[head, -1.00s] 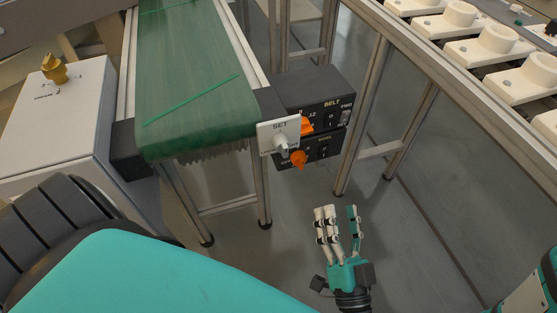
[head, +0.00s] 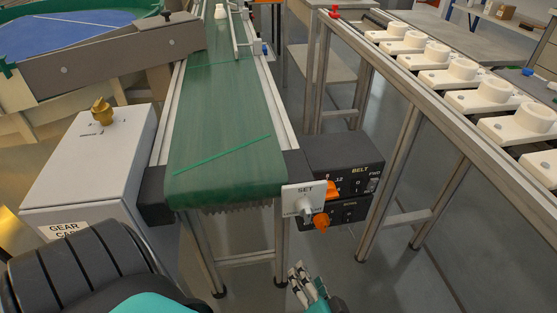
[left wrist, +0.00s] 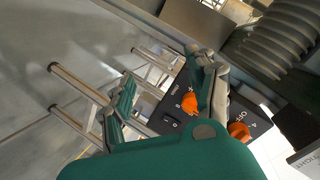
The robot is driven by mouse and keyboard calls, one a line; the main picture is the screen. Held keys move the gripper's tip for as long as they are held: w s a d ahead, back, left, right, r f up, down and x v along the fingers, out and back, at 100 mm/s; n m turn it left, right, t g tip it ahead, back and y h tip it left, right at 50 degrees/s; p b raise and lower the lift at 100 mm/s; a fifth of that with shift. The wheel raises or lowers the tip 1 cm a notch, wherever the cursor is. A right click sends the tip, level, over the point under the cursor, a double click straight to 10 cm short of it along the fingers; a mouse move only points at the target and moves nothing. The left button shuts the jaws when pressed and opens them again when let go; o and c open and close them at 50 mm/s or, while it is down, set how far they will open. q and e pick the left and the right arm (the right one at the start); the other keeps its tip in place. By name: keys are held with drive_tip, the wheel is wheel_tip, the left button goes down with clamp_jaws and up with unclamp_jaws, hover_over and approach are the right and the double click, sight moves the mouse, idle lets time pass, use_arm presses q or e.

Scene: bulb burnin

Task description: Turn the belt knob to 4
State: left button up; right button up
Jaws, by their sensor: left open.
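The belt control box (head: 345,158) is dark, lettered BELT, and fixed at the near right corner of the green conveyor. Its orange knob (head: 332,190) is partly behind the white SET plate (head: 297,193); I cannot read its setting. A second orange knob (head: 321,221) is on the dark box below. My left gripper (head: 306,275) is below these boxes, apart from them, empty and open. In the left wrist view its spread fingers (left wrist: 167,75) are in front of two orange knobs, one nearer (left wrist: 189,103) and one to the right (left wrist: 239,131). My right gripper is not in view.
The green conveyor (head: 225,130) runs away from me. A white box with a yellow knob (head: 103,111) stands to its left. A metal-framed bench (head: 410,90) with several white sockets is on the right. Floor shows between conveyor and bench.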

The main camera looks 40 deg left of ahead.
use_arm(q)
drive_tip(key=s+a+f+g+h, duration=0.4)
drive_tip(key=s+f+h, duration=0.1)
drive_tip(key=f, duration=0.1)
drive_tip(key=s+d+r+m+g+h+p, duration=0.1)
drive_tip(key=s+r+m+h, duration=0.25)
drive_tip(key=h, duration=0.25)
wheel_tip(320, 180, down, 7)
drive_tip(key=p, duration=1)
drive_tip(key=shift+w+d+f+g, duration=0.2)
drive_tip(key=shift+w+d+g, duration=0.1)
drive_tip(key=shift+d, duration=0.05)
